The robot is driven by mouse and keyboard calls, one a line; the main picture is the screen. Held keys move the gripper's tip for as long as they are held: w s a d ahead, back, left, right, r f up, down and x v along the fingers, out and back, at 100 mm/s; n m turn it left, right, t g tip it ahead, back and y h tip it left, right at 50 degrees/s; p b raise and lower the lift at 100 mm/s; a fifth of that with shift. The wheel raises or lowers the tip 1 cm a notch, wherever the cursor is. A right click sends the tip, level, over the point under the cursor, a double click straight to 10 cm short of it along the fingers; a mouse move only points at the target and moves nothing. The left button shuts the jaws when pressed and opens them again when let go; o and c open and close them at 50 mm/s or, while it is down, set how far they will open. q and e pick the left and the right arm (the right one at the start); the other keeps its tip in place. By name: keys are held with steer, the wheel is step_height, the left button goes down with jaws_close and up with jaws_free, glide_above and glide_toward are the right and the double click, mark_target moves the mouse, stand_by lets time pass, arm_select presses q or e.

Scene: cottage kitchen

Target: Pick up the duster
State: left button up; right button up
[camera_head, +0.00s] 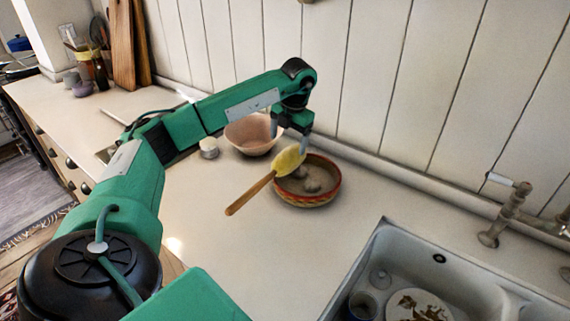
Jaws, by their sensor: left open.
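The duster, with a yellow head (288,160) and a wooden handle (248,194), is on the counter beside the patterned red and yellow bowl (308,199). Its head overlaps the bowl's left rim in the picture, and its handle points down-left. I cannot tell whether the head rests on the rim. My left gripper (290,143) is open, with its fingers pointing down at the duster's head. One finger shows just behind or beside the head; contact is unclear. My right gripper is not in view.
A panelled wall runs behind.

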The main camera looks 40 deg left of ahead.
mark_target(287, 155)
arm_select(q)
steer(key=f, duration=0.4)
steer(key=shift+a+f+p, duration=0.15)
steer(key=shift+a+p, duration=0.15)
steer(key=shift+a, duration=0.05)
steer(key=shift+f, duration=0.25)
steer(key=f, duration=0.1)
steer(key=f+p, duration=0.1)
steer(key=f, duration=0.1)
steer(key=f+p, duration=0.1)
steer(key=shift+w+a+f, duration=0.25)
steer(key=shift+a+f, duration=0.05)
steer(key=shift+f, duration=0.1)
steer(key=c, duration=1.1)
